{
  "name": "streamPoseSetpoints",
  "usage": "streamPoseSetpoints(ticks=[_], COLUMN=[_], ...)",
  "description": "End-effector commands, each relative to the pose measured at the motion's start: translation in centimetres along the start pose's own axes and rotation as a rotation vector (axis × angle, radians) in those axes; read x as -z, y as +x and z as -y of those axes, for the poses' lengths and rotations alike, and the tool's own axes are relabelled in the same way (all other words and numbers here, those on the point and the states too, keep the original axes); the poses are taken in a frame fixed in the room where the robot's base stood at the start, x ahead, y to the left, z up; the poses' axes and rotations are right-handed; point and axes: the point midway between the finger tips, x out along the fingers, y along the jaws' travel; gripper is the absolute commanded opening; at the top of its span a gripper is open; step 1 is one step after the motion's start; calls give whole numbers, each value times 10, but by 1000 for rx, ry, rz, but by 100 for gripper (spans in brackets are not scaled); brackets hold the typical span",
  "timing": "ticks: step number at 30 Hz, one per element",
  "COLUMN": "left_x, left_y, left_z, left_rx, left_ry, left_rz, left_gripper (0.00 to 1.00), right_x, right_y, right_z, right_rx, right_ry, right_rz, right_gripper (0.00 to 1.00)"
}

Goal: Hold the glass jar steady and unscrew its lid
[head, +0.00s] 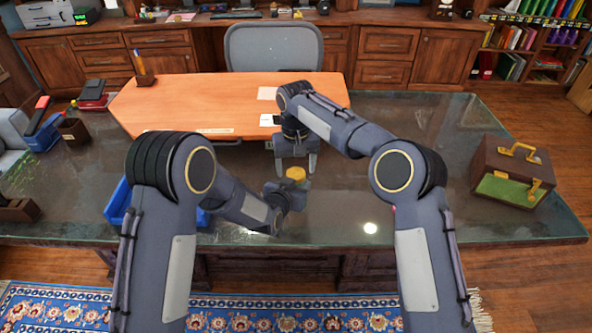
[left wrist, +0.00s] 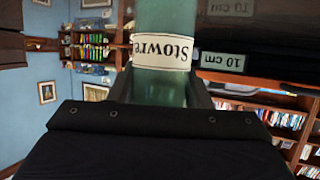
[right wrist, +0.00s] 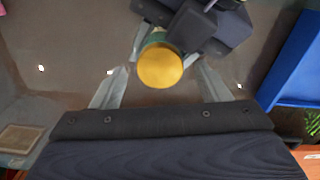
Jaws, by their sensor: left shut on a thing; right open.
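The glass jar (left wrist: 165,85) is greenish with a cream label reading "Stowre" in the left wrist view. Its yellow lid (head: 296,173) shows on top in the head view, and the lid also shows from above in the right wrist view (right wrist: 160,66). My left gripper (head: 292,193) is shut on the jar's body from the side; its fingers flank the glass in the left wrist view. My right gripper (head: 296,168) points down above the lid. It is open, with one finger on each side of the lid in the right wrist view and gaps between.
The jar is over a dark glass-topped desk (head: 420,220). An orange wood board (head: 200,105) lies behind, and a brown case (head: 512,172) stands at right. The desk between jar and case is mostly clear.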

Motion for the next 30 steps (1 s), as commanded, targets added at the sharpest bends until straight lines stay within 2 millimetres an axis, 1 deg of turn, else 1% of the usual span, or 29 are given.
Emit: streamPoseSetpoints(ticks=[1,4,6,8,11,14,17,24,30], left_x=[0,0,0,0,0,0,0,0,0], left_y=[0,0,0,0,0,0,0,0,0], left_z=[0,0,0,0,0,0,0,0,0], left_rx=[0,0,0,0,0,0,0,0,0], left_ry=[0,0,0,0,0,0,0,0,0], left_rz=[-1,-1,-1,-1,-1,-1,-1,-1,-1], left_gripper=[0,0,0,0,0,0,0,0,0], right_x=[0,1,0,0,-1,-2,-2,-1,0], right_y=[-8,-20,-25,-26,-27,-27,-30,-48,-59], right_z=[0,0,0,0,0,-1,-2,-2,0], right_rx=[1,0,0,0,-2,-8,-14,-12,-1], right_ry=[1,2,1,2,22,88,197,466,574], right_rz=[-4,-2,-2,0,4,15,25,17,2], right_gripper=[69,69,69,65,65,65,65,65,65])
